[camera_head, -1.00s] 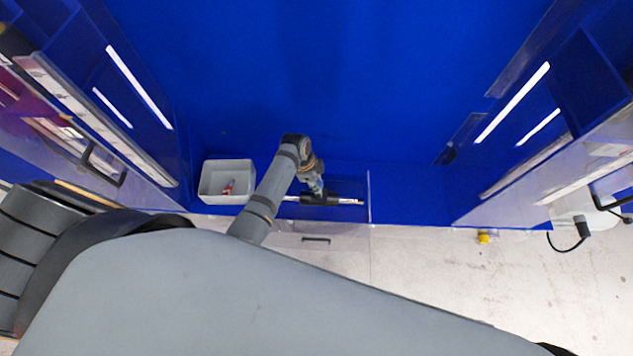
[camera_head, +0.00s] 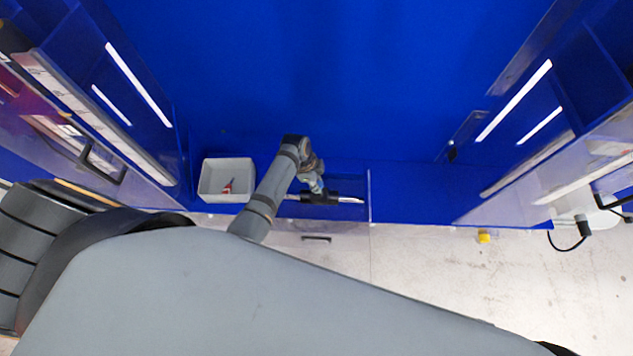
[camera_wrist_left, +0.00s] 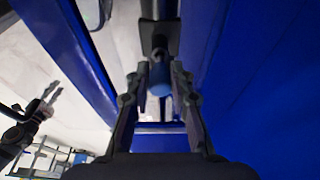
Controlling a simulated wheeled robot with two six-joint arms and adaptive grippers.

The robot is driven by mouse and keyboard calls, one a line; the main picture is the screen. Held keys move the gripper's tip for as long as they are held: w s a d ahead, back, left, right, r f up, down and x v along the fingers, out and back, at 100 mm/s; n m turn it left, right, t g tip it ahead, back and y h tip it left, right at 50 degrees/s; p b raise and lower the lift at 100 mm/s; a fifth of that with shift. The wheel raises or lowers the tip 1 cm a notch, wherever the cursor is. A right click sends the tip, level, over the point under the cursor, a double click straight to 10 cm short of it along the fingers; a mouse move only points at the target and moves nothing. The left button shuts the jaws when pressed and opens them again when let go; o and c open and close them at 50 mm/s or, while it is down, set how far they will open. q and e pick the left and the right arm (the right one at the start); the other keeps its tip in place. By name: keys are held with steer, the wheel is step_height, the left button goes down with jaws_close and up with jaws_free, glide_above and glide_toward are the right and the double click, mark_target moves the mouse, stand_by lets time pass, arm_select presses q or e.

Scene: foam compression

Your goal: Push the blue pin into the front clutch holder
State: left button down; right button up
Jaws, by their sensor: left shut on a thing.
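My left gripper (camera_head: 322,193) comes down onto the clutch holder (camera_head: 347,200), a dark and silvery rod lying level along the front of the blue shelf. In the left wrist view, the two fingers of my left gripper (camera_wrist_left: 159,70) stand on either side of the blue pin (camera_wrist_left: 159,86) and are shut on it. The dark body of the holder (camera_wrist_left: 158,30) shows just beyond the pin, in line with it. I cannot tell how deep the pin sits. In the head view, the gripper and arm hide the pin.
A grey bin (camera_head: 212,184) with a small red item (camera_head: 228,187) stands left of my left arm. A clear divider (camera_head: 369,195) stands just right of the rod's end. The blue shelf (camera_head: 410,190) to its right is empty. A yellow block (camera_head: 484,237) lies lower right.

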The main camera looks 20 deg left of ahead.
mark_target(319, 183)
arm_select(q)
steer(key=shift+a+b+x, duration=0.25)
steer(key=shift+b+x, duration=0.4)
steer(key=shift+x, duration=0.45)
steer(key=c, duration=1.1)
jaws_free()
steer(key=shift+s+f, duration=0.1)
steer(key=shift+w+d+p+v, duration=0.1)
steer(key=shift+d+p+v, duration=0.1)
steer(key=shift+p+v, duration=0.85)
steer(key=shift+w+d+p+v, duration=0.1)
steer(key=shift+d+p+v, duration=0.15)
steer(key=shift+p+v, duration=0.8)
steer(key=shift+d+p+v, duration=0.2)
steer(key=shift+p+v, duration=0.7)
steer(key=shift+p, duration=0.25)
steer(key=shift+r, duration=0.2)
steer(key=v, duration=1.1)
steer(key=shift+r, duration=0.35)
